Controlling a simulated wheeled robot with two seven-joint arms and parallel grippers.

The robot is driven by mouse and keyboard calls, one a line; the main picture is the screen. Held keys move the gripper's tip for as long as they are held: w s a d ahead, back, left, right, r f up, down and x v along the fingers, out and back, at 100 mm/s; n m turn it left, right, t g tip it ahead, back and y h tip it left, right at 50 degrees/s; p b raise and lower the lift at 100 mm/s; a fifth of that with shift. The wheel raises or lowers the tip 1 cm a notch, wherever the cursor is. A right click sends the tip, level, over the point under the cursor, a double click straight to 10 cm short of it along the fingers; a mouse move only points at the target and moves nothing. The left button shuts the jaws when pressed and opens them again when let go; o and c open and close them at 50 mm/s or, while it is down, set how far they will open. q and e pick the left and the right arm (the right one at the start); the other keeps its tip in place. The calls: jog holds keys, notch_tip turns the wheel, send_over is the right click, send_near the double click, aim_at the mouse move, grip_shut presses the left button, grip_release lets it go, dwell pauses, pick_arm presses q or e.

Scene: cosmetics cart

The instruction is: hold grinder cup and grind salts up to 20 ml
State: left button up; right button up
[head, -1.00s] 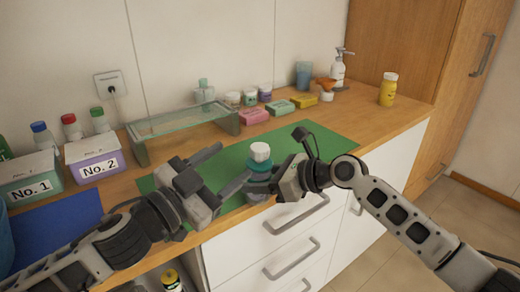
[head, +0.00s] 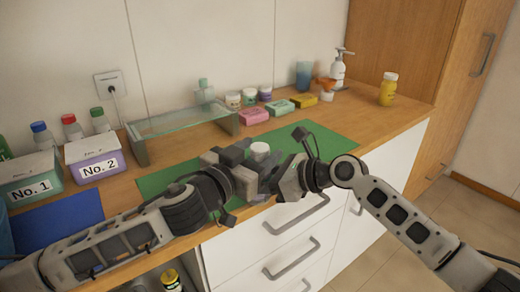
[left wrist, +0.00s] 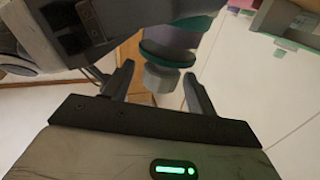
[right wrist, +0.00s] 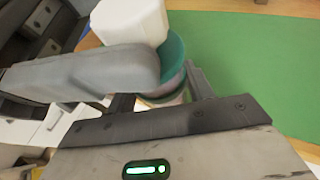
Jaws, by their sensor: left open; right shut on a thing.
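The grinder cup has a white cap (head: 260,149) on top, a teal collar and a clear-purplish body. My right gripper (right wrist: 155,100) is shut on its body at the front edge of the green mat (head: 320,139). My left gripper (head: 245,165) is open beside the cap. The right wrist view shows the cap (right wrist: 130,20) and teal collar (right wrist: 172,55), partly hidden by a grey finger. The salts inside cannot be made out.
Boxes No. 1 (head: 32,181) and No. 2 (head: 95,160) stand left, near a blue mat (head: 60,222). A glass shelf (head: 180,121) stands behind. Jars, small boxes and a yellow bottle (head: 388,89) stand at the back right. The mat's right side is clear.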

pick_arm(q)
jog(key=shift+w+d, duration=0.3)
jog(key=shift+w, duration=0.15)
jog(key=c, duration=1)
jog(key=shift+f+m+g+h, duration=0.1)
jog(key=shift+m+g+h, duration=0.3)
jog(key=shift+g+h, duration=0.1)
